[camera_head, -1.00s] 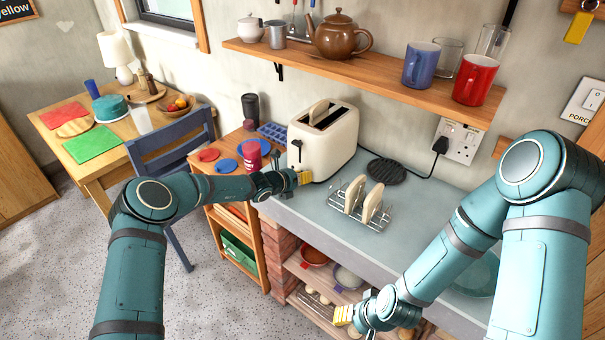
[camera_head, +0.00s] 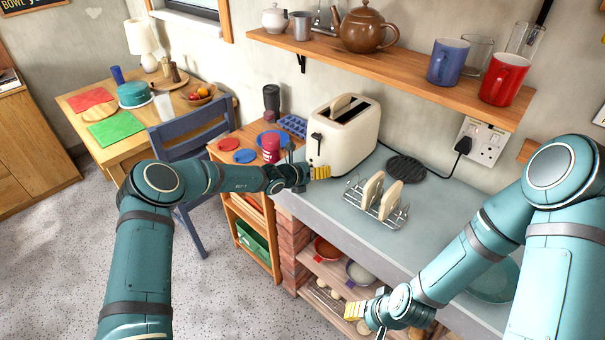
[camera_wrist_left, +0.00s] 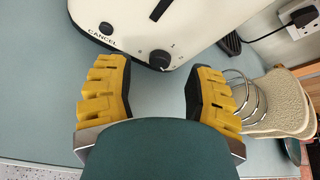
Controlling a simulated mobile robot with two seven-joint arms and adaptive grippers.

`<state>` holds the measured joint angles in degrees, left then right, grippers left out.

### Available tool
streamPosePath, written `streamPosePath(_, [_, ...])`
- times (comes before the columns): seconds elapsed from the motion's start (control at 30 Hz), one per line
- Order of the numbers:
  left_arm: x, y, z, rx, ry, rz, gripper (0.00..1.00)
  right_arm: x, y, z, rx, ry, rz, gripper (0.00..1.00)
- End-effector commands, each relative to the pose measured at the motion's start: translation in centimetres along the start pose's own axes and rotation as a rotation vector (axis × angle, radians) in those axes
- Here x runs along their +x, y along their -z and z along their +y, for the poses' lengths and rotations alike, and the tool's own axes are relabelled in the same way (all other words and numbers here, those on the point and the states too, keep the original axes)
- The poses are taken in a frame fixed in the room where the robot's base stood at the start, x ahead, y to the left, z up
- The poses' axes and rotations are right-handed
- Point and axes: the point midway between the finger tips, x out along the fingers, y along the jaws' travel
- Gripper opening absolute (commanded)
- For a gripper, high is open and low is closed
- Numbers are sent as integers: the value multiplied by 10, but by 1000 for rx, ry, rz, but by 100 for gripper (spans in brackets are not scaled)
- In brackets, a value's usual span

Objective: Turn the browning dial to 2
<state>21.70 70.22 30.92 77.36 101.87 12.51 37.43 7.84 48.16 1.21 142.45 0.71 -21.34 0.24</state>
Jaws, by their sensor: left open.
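The cream toaster (camera_head: 345,140) stands at the left end of the grey worktop, with a slice of bread in its slot. In the left wrist view its round black browning dial (camera_wrist_left: 160,60) shows below the lever slot, right of the cancel button (camera_wrist_left: 105,28). A small numeral shows near the dial, but I cannot read its setting. My left gripper (camera_head: 319,172) is in front of the toaster's lower face. In the wrist view its yellow fingers (camera_wrist_left: 158,95) are open and apart, with the dial just beyond the gap between them. My right gripper (camera_head: 355,311) is low by the worktop's front edge; its opening is unclear.
A toast rack (camera_head: 378,203) with bread stands right of the toaster, near a black round mat (camera_head: 405,168). A red cup (camera_head: 270,147) stands on the wooden unit to the left. A shelf (camera_head: 400,68) with mugs and a teapot hangs above.

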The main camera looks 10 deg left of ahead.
Motion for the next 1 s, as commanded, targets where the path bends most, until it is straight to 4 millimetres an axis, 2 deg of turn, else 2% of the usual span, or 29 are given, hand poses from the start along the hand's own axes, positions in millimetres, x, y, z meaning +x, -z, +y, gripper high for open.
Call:
streamPosePath(0.3, [-62,0,0,3,-1,1,54,0,0,0,0,0,0,47])
streamPosePath(0.5, [-89,0,0,2,0,1,54,0,0,0,0,0,0,47])
streamPosePath(0.7, [-98,1,-1,1,1,2,54,0,0,0,0,0,0,47])
streamPosePath(1.0, [-97,2,-2,10,2,6,54,0,0,0,0,0,0,47])
